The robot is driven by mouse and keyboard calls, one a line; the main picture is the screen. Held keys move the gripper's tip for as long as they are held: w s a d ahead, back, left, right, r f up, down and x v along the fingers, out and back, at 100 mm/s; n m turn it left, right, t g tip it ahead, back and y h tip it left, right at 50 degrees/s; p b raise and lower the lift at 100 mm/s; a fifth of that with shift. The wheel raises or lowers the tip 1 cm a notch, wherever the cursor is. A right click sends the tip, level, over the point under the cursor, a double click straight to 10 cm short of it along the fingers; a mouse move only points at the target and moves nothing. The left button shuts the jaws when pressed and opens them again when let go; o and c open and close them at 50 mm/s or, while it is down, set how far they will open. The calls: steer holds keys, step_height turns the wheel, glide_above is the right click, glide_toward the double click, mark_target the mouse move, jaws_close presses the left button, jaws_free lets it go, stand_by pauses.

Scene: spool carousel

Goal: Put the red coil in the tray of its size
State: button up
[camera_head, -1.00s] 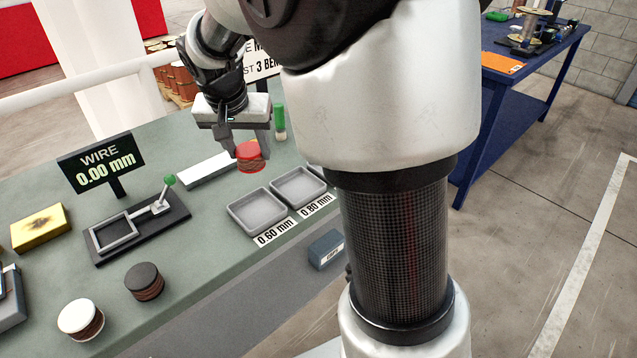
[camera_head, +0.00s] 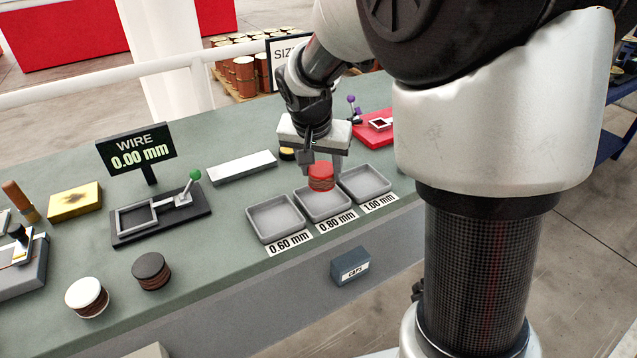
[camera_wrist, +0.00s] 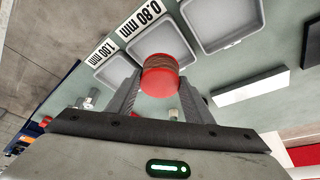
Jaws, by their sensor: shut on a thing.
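The red coil (camera_head: 321,175), with red ends and copper wire, is held in my gripper (camera_head: 322,170). It also shows between the fingers in the wrist view (camera_wrist: 160,76). My gripper is shut on it and points down over the 0.80 mm tray (camera_head: 327,212), the middle one of three grey trays. I cannot tell whether the coil touches the tray floor. The 0.60 mm tray (camera_head: 277,232) is on the left and the 1.00 mm tray (camera_head: 382,191) on the right; both look empty. The display (camera_head: 137,151) reads WIRE 0.00 mm.
A gauge with a green knob (camera_head: 160,212) stands on the bench left of the trays. A white coil (camera_head: 87,297) and a black coil (camera_head: 151,271) stand in front of it. A white bar (camera_head: 242,168) lies behind the trays. A red device (camera_head: 374,130) is behind on the right.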

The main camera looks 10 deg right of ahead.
mark_target(321, 187)
steer(key=shift+f+b, duration=0.45)
steer(key=shift+f, duration=2.25)
steer(key=shift+f+b, duration=0.25)
steer(key=shift+b, duration=0.05)
steer(key=o, duration=1.4)
steer(key=shift+r, duration=0.1)
